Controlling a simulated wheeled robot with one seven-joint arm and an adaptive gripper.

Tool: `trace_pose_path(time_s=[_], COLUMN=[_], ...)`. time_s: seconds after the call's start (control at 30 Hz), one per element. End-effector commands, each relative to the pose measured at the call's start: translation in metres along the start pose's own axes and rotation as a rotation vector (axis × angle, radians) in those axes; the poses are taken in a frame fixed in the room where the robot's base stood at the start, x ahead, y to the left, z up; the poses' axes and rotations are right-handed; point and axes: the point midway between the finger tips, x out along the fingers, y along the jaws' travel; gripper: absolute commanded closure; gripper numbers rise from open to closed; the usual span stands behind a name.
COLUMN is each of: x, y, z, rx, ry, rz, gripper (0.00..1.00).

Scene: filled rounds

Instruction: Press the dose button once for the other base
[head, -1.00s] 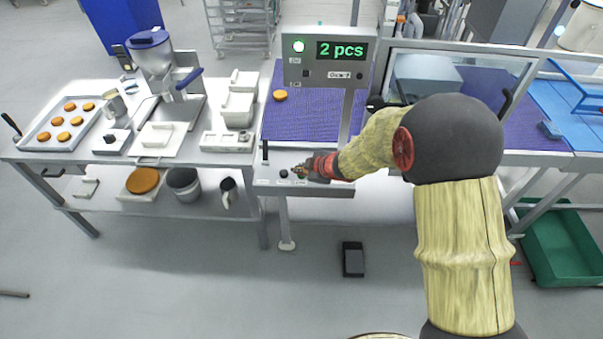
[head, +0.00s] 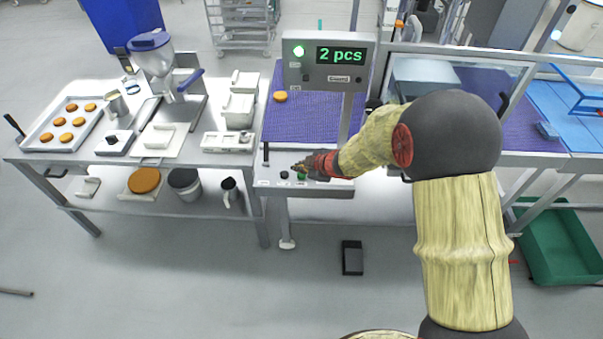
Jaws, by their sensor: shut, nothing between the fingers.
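My gripper (head: 298,168) is shut and empty. It points left, low over the front control panel (head: 335,184) of the conveyor. A green button (head: 302,177) shows just below the fingertips, and a black knob (head: 284,174) sits to its left. I cannot tell whether the fingertips touch anything. No readable label shows which control is the dose button. A small box with a black top button (head: 112,138) stands on the left table. One round base (head: 280,96) lies on the purple belt (head: 300,122). The display (head: 341,55) reads "2 pcs" beside a lit green lamp (head: 299,51).
A hopper with a blue lid (head: 150,41) stands on the left table. A tray (head: 43,141) there holds several orange rounds. White containers (head: 238,108) stand nearby. A clear guard (head: 445,75) rises right of the display. A black pedal (head: 352,257) lies on the floor.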

Motion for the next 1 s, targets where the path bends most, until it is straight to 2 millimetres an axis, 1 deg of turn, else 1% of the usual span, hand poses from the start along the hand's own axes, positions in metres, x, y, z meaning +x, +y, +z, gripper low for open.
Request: trace_pose_path(time_s=[0.17,0.73,1.0], x=[-0.002,-0.035,-0.035], y=[0.002,0.025,0.025], z=[-0.002,-0.025,-0.025], rx=[0.0,0.001,0.001], ry=[0.0,0.0,0.0], rz=[0.0,0.0,0.0], gripper=[1.0,1.0,1.0])
